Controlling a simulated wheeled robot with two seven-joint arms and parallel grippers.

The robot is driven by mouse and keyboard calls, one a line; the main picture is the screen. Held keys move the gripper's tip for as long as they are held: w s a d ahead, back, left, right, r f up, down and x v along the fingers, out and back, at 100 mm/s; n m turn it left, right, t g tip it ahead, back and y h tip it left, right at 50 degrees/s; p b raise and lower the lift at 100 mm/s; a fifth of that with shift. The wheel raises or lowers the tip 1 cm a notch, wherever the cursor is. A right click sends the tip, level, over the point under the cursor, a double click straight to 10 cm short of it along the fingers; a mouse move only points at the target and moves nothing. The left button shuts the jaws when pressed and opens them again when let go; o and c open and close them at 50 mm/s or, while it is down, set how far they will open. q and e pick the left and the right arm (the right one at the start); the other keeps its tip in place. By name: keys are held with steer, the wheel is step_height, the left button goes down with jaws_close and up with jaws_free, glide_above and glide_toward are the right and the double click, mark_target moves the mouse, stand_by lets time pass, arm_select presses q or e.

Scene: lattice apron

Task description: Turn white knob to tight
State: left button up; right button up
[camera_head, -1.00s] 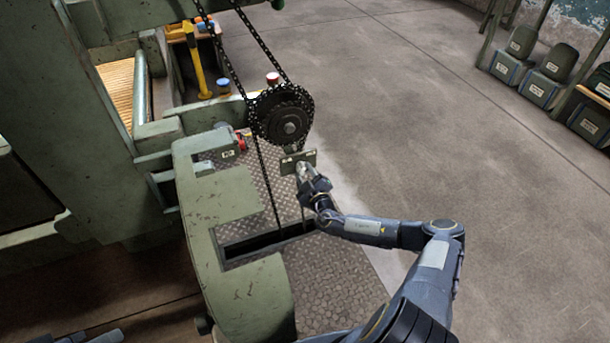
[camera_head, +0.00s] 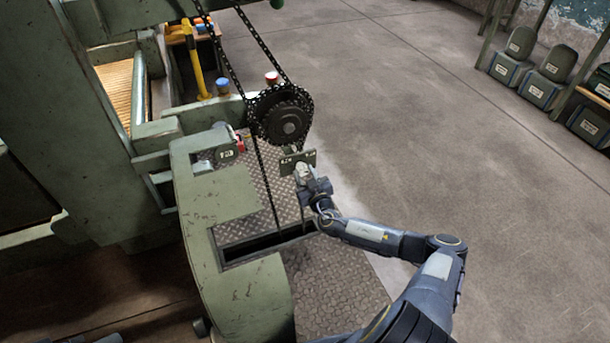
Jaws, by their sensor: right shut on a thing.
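The white knob (camera_head: 301,170) sits at the lower front of a small green labelled plate (camera_head: 312,157), below the chain sprocket. My right gripper (camera_head: 304,179) reaches up to it from the lower right and is shut on the knob. The gripper hides much of the knob, and the knob's setting is too small to read. The plate's label text is not legible. My left gripper is not in view; a piece of dark arm shows at the bottom left edge.
A dark sprocket (camera_head: 285,116) with a hanging chain (camera_head: 232,68) is just above the plate. A green machine frame (camera_head: 236,284) with a slot stands left of my right arm. Yellow post (camera_head: 193,62) is behind. Open concrete floor lies to the right.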

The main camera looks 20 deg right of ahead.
stand_by(0.3)
steer(key=o, duration=1)
steer(key=s, duration=0.2)
steer(key=s+p, duration=0.1)
steer(key=s, duration=0.5)
steer(key=shift+a+p, duration=0.25)
steer(key=shift+p, duration=0.1)
steer(key=shift+w, duration=0.1)
